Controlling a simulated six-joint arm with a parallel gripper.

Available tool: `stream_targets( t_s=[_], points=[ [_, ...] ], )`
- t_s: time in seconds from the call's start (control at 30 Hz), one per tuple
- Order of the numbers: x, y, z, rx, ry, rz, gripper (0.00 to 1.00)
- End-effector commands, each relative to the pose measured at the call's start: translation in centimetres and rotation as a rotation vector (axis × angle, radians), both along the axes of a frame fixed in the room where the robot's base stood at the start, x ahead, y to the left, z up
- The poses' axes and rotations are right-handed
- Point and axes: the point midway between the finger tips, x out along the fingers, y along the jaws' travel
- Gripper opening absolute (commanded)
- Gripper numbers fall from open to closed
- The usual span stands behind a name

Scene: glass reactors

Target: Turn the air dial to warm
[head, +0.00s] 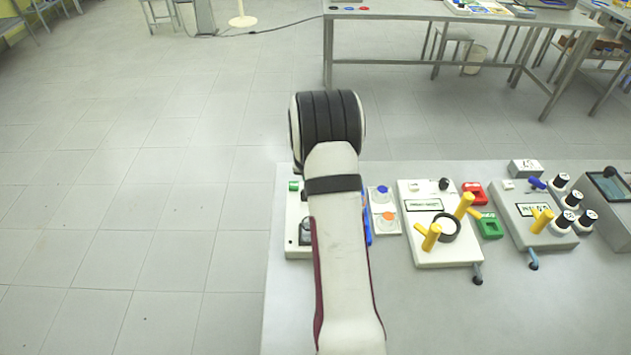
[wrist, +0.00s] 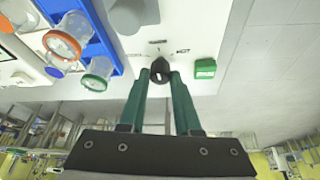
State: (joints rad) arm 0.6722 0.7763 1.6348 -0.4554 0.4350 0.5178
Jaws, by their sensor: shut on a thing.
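The air dial (wrist: 160,72) is a small black knob on a white panel (wrist: 222,14), seen in the wrist view. Small printed labels sit around it; the one on the right reads HOT, and the others are too small to read. My gripper (wrist: 160,78) has its two green fingers on either side of the knob and is shut on it. Which label the dial points to cannot be made out. In the head view my arm hides the dial and fingertips; only the left edge of the panel (head: 291,222) shows.
A blue rack (wrist: 105,55) with clear, coloured-rim vials (wrist: 62,45) is close on the left in the wrist view. A green block (wrist: 204,72) is right of the dial. Yellow-handled devices (head: 415,250) stand right of my arm on the grey table (head: 420,315).

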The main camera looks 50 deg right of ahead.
Motion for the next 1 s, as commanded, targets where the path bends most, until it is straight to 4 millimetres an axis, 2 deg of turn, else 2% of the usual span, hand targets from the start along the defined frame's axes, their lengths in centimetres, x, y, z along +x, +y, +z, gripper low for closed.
stream_targets(
  t_s=[0.63,0.67,0.8,1.0],
  points=[
    [-0.08,0.12,-0.13,0.004,0.003,-0.048,0.0],
    [-0.08,0.12,-0.13,0.004,0.003,-0.048,0.35],
    [-0.05,0.09,-0.1,0.004,0.002,-0.048,0.6],
    [-0.02,0.06,-0.06,0.002,0.002,-0.047,0.62]
  ],
)
